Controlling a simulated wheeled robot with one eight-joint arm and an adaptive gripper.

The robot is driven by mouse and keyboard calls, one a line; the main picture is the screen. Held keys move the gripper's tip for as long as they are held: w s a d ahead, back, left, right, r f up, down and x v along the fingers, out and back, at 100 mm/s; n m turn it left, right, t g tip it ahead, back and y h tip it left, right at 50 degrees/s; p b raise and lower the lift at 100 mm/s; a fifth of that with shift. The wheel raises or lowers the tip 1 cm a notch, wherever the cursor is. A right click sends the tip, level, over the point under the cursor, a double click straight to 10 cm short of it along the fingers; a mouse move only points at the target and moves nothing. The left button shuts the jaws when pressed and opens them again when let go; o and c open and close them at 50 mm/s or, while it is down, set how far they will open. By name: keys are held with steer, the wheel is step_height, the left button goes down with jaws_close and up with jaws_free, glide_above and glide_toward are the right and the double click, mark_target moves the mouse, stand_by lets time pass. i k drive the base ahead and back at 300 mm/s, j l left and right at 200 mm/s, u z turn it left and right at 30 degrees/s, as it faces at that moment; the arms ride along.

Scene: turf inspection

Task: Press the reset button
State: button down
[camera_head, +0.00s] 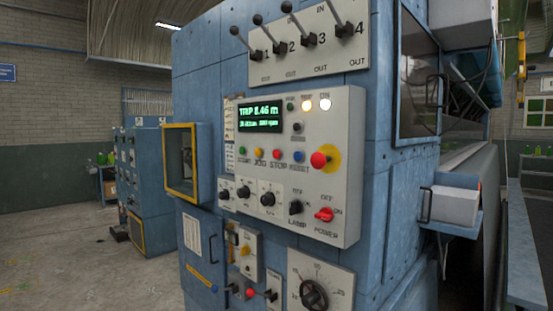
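The reset button (298,157) is a small blue round button on the pale grey control panel (345,190). It is the rightmost in a row with a green start button (245,150), a yellow jog button (260,153) and a red stop button (277,155). The label under it reads RESET. The green display (260,118) above reads "TRIP 8.46 m", with a smaller line below. Two lamps at the panel's top right glow bright. My gripper is not in view.
A red mushroom button on a yellow plate (332,158) sits right of the reset button. Knobs and a red power switch (325,214) are below. Levers (240,36) stick out above. A yellow-framed box (180,160) juts out at left. Floor (80,270) is open at left.

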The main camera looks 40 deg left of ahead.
mark_target(298, 154)
steer(key=k+j, duration=0.75)
steer(key=k, duration=0.3)
